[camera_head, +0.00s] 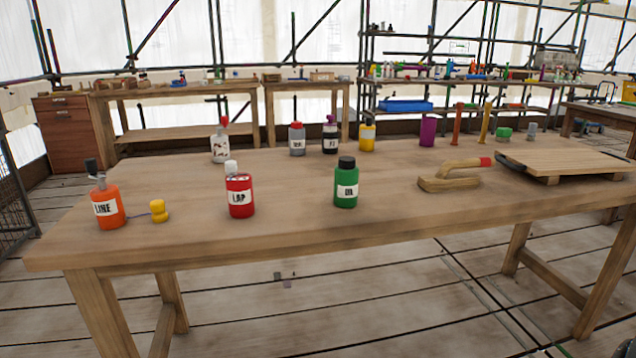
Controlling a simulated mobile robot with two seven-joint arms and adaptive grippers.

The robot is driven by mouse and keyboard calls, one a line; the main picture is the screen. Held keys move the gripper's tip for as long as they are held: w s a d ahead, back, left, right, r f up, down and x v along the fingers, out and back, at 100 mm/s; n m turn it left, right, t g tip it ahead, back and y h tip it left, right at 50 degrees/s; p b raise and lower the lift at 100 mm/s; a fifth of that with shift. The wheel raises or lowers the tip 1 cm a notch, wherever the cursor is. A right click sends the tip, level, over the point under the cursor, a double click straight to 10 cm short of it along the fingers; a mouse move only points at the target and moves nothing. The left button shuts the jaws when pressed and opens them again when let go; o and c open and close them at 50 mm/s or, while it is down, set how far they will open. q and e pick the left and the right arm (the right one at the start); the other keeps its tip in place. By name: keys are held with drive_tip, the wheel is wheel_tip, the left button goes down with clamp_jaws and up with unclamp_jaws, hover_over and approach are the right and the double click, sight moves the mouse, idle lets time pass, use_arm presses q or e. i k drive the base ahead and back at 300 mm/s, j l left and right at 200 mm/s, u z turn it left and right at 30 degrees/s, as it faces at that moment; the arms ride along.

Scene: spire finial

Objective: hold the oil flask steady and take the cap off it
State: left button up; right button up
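A green flask (345,199) stands upright near the front middle of the wooden table. It has a white label with short dark lettering that looks like "OIL", and it is the likely oil flask. Its black cap (347,162) sits on top of the neck. Neither of my grippers is in view, and nothing touches the flask.
The wooden table (290,228) has free room around the flask. A red bottle (240,204) and an orange bottle (107,219) stand left, with a yellow knobbed piece (159,214). A wooden float (449,183) and a board (570,160) lie right. Several containers stand behind.

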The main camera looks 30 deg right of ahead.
sight(346, 182)
drive_tip(key=l+u, duration=0.4)
drive_tip(key=l, duration=1.3)
drive_tip(key=k+l, duration=0.1)
drive_tip(key=l, duration=0.5)
drive_tip(key=u, duration=0.05)
